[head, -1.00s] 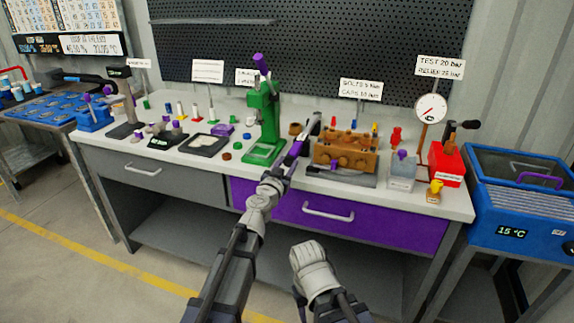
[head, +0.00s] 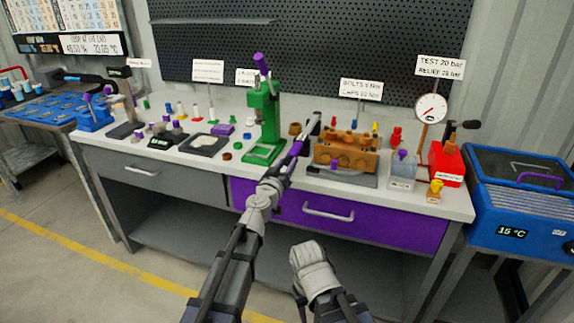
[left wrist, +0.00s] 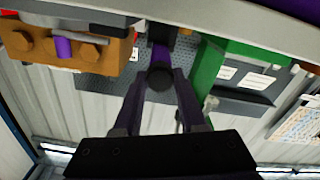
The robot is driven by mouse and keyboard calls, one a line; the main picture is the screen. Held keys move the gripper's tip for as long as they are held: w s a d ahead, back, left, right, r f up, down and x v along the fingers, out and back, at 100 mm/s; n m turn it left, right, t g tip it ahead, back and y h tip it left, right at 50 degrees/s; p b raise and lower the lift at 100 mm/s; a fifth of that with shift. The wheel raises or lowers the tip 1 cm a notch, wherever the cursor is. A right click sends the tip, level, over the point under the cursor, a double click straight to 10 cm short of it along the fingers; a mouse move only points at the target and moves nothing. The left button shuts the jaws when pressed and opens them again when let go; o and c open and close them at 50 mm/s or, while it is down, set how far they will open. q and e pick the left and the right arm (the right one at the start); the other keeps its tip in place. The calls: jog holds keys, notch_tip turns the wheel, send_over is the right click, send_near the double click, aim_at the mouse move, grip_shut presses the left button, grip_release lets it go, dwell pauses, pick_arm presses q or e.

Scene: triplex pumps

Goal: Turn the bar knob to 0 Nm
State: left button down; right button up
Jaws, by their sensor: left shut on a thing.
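My left gripper (head: 290,157) reaches over the front of the bench between the green press and the orange-brown pump block. In the left wrist view its two dark purple fingers (left wrist: 160,100) are shut on a bar with a dark round end (left wrist: 160,78) and a purple part behind it. My right gripper is not in view.
The green press (head: 262,125) stands close to the left of the gripper, and the pump block (head: 347,142) close to the right. A red unit (head: 447,164) with a round gauge (head: 431,107) stands farther right. The floor (head: 70,255) at front left is clear.

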pick_arm(q)
jog(key=n, duration=0.5)
jog(key=shift+n, duration=0.3)
jog(key=n, duration=0.5)
jog(key=shift+n, duration=0.4)
jog(key=shift+c, duration=2.3)
grip_release()
jog(key=shift+s, duration=0.1)
jog(key=v, duration=0.7)
jog(key=shift+s+a, duration=0.15)
jog(key=shift+s, duration=0.1)
